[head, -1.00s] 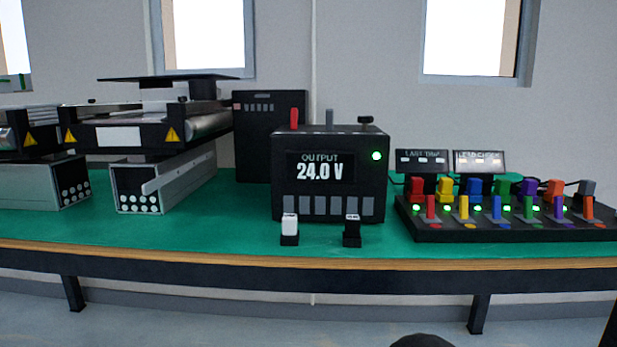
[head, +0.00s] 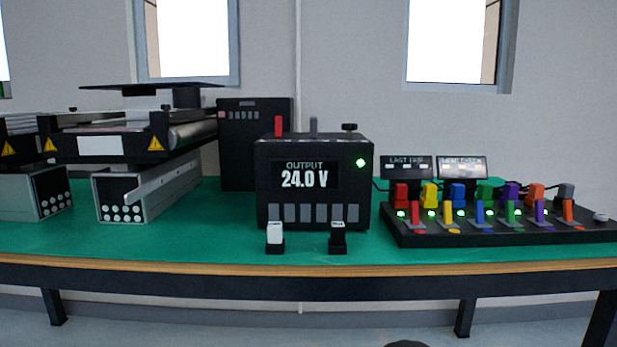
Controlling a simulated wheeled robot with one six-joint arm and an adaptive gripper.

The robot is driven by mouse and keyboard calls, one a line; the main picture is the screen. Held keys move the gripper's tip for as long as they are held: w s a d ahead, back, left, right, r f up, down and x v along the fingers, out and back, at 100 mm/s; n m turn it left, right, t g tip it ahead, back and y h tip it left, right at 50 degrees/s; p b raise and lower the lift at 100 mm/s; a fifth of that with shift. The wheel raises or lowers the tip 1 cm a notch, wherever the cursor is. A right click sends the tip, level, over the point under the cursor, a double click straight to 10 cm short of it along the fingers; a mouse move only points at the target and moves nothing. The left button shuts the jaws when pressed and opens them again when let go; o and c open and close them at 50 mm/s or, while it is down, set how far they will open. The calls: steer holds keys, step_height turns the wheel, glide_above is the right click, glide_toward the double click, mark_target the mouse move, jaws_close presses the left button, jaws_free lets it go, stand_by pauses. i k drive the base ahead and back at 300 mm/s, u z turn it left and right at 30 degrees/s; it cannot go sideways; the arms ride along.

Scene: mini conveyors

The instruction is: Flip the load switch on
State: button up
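A black power supply box (head: 315,190) stands on the green bench top in the middle of the head view. Its display (head: 305,178) reads "OUTPUT 24.0 V" and a green light (head: 361,162) glows on its front. Two small switches stand before it: one with a white cap (head: 275,234) and one with a black body and pale top (head: 338,239). A red lever (head: 278,126), a grey lever (head: 313,125) and a black knob (head: 350,127) stick up from its top. I cannot read which is the load switch. My gripper is not in view.
A black panel (head: 480,236) with several coloured levers and green lights lies at right, with two small displays behind it. Mini conveyors (head: 130,140) stand at left. A tall black box (head: 240,140) stands behind. The bench's front edge (head: 180,261) is clear.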

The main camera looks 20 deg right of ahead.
mark_target(314, 120)
steer(key=k, duration=0.5)
steer(key=z, duration=1.85)
steer(key=i, duration=1.2)
steer(key=u, duration=2.5)
